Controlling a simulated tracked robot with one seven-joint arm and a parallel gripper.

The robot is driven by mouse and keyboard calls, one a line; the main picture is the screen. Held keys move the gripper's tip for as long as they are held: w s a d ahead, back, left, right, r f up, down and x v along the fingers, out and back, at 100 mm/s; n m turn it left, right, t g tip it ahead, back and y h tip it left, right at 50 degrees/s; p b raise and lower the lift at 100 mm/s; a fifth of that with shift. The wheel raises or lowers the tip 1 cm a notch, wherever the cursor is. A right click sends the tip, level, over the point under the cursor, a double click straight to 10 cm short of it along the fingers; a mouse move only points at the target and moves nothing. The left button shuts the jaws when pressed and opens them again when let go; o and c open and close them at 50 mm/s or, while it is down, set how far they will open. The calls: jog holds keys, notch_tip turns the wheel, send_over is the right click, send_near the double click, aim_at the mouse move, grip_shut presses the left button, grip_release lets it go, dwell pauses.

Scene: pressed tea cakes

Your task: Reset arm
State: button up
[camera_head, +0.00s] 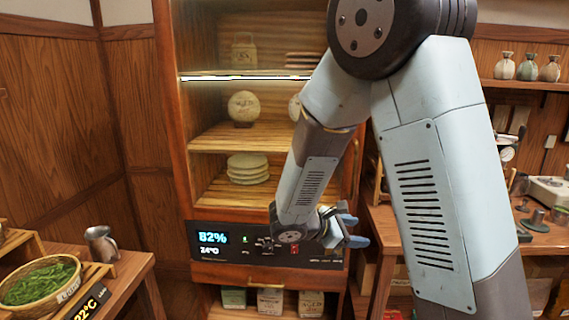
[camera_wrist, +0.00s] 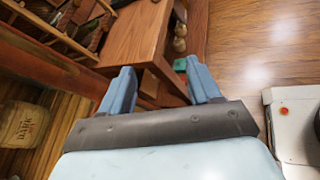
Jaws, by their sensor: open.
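My gripper (camera_head: 356,231) is in front of the wooden cabinet, at the right of its control panel in the head view. Its two blue fingers are apart with nothing between them. In the wrist view my gripper (camera_wrist: 162,88) also shows open and empty, with a wooden table and the floor beyond it. A stack of pale tea cakes (camera_head: 248,169) lies on a cabinet shelf, and a round tea cake (camera_head: 243,107) stands upright on the shelf above. My arm hides the right part of the cabinet.
The cabinet panel (camera_head: 266,246) reads 82%. At left, a table holds a basket of green leaves (camera_head: 40,283) and a metal pitcher (camera_head: 101,244). At right, a workbench (camera_head: 527,232) holds a scale (camera_head: 553,190).

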jog(key=s+d+r+m+y, duration=0.2)
jog(key=s+r+m+y, duration=0.4)
jog(key=s+r+m, duration=0.2)
jog(key=s+d+r+m+y, duration=0.3)
jog(key=s+r+m+y, duration=0.3)
jog(key=s+r+m, duration=0.3)
jog(key=s+m, duration=0.1)
jog(key=s, duration=0.3)
jog(key=shift+d+t+y, duration=0.15)
jog(key=shift+t+y, duration=0.15)
jog(key=shift+t, duration=0.1)
